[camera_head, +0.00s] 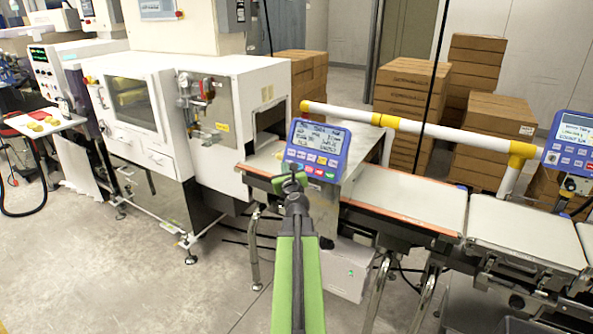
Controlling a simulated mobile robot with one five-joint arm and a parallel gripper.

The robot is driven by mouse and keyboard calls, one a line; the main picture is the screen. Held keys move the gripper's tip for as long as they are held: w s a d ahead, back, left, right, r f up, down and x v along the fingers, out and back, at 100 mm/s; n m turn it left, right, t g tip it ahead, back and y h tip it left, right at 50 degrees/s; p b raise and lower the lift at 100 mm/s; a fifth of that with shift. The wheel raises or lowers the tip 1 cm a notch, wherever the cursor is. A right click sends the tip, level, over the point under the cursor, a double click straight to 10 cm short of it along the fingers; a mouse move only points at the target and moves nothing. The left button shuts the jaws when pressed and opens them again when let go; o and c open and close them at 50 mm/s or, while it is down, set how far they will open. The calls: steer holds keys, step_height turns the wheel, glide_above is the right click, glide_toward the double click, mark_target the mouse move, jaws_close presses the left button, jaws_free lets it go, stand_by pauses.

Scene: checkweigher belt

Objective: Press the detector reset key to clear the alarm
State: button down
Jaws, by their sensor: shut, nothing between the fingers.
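A blue control panel (317,151) with a lit grey screen stands above the belt near the middle of the view. Rows of small coloured keys (312,165) run along its lower part, including red and green ones. Which key is the detector reset key is too small to read. My gripper (293,176) is shut and empty, in front of the panel's lower left corner. Its tip overlaps that corner in the picture, and I cannot tell whether it touches. My green arm reaches up from the bottom edge and hides part of the area below the panel.
White conveyor belts (405,203) run off to the right. A white machine housing (235,110) stands left of the panel. A white and yellow guard rail (420,128) passes behind. A second blue panel (572,145) is at the right edge. The floor at lower left is clear.

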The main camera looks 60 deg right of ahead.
steer(key=d+f+b, duration=0.3)
steer(key=d, duration=0.4)
steer(key=shift+f, duration=0.25)
stand_by(1.7)
steer(key=shift+d+f, duration=0.2)
steer(key=shift+d, duration=0.1)
steer(key=shift+d+f+b, duration=0.15)
steer(key=shift+d+b, duration=0.2)
steer(key=shift+b, duration=0.05)
stand_by(0.6)
steer(key=shift+a, duration=0.1)
steer(key=shift+a+r+p, duration=0.35)
steer(key=shift+a+p, duration=0.05)
steer(key=shift+a, duration=0.25)
steer(key=shift+a+r+p, duration=0.35)
steer(key=shift+a+r, duration=0.05)
steer(key=shift+a, duration=0.35)
steer(key=shift+a+r+p, duration=0.35)
steer(key=shift+a+p, duration=0.05)
steer(key=shift+a, duration=0.3)
steer(key=shift+a+r+p, duration=0.35)
steer(key=shift+a+r, duration=0.05)
steer(key=shift+a, duration=0.35)
